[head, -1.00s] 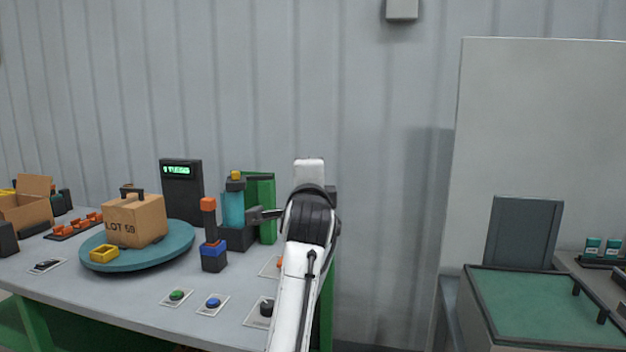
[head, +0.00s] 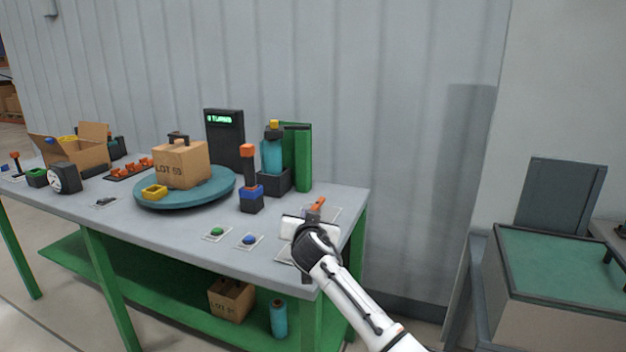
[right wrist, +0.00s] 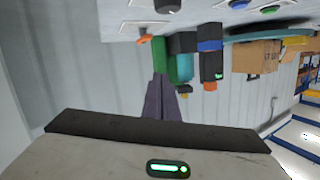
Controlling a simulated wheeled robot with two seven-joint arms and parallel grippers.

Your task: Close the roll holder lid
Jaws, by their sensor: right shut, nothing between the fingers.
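No part is plainly marked as a roll holder. A dark grey holder (head: 275,182) with a teal bottle-like cylinder (head: 271,157) stands at the table's back right, with an upright green panel (head: 303,160) behind it. The green panel also shows in the right wrist view (right wrist: 160,52). Further right, a dark grey panel (head: 562,195) stands upright behind a green-topped cabinet (head: 550,258); I cannot tell which is the lid. My right gripper (right wrist: 159,82) is shut and empty in the right wrist view, apart from these things. My left gripper is out of view.
A teal turntable (head: 222,192) carries a LOT 59 box (head: 181,165) and a yellow part. An orange-topped post (head: 249,180), a green button (head: 217,231) and a blue button (head: 249,240) are nearby. An orange lever (head: 316,205) is near my right wrist. Floor shows between table and cabinet.

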